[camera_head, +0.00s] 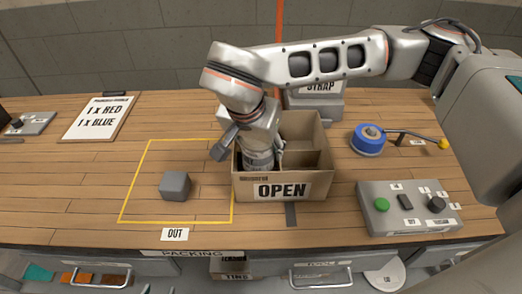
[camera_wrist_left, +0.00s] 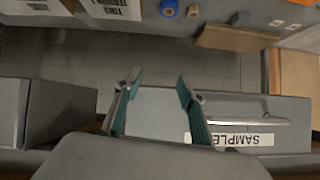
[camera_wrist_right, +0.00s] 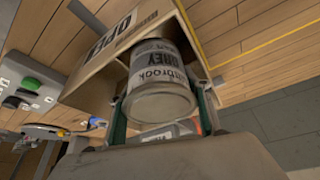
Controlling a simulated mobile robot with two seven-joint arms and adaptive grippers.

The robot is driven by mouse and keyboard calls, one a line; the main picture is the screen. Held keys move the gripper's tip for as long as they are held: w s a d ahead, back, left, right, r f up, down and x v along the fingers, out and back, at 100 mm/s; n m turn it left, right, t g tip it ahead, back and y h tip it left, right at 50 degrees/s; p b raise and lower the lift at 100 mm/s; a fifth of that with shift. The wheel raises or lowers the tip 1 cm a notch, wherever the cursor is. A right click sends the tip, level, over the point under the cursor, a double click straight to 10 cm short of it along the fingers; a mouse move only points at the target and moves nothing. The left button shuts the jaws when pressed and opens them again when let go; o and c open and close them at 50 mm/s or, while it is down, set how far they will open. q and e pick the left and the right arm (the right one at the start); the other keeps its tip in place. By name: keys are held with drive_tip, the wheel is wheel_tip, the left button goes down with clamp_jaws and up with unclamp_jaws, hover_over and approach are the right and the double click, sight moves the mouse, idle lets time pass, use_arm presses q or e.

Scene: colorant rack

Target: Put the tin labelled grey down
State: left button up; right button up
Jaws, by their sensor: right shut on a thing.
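The grey tin (camera_wrist_right: 158,75), a pale can with a "GREY" label, is between the fingers of my right gripper (camera_wrist_right: 162,103) in the right wrist view. In the head view the tin (camera_head: 258,159) is at the left part of the open cardboard box (camera_head: 243,187), partly hidden by the gripper and the box wall. I cannot tell whether it touches the box floor. The box front reads "OPEN". My left gripper (camera_wrist_left: 158,78) is open and empty in the left wrist view, above a drawer front labelled "SAMPLE"; I do not make it out in the head view.
A grey cube (camera_head: 175,186) lies inside a yellow outline marked "OUT", left of the box. A control panel (camera_head: 408,210) and blue roll (camera_head: 368,140) stand to the right. A strap machine (camera_head: 318,105) is behind the box. A "1 x RED, 1 x BLUE" clipboard (camera_head: 97,118) lies far left.

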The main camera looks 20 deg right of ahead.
sight(254, 144)
drive_tip(key=shift+f, duration=0.7)
drive_tip(key=shift+f, duration=0.4)
drive_tip(key=shift+f, duration=0.25)
drive_tip(key=o, duration=1)
drive_tip(key=shift+s+d, duration=0.1)
drive_tip(key=shift+o, duration=0.2)
drive_tip(key=v, duration=1.1)
drive_tip(key=shift+r, duration=0.45)
drive_tip(key=shift+s+r, duration=0.1)
drive_tip(key=shift+r, duration=0.55)
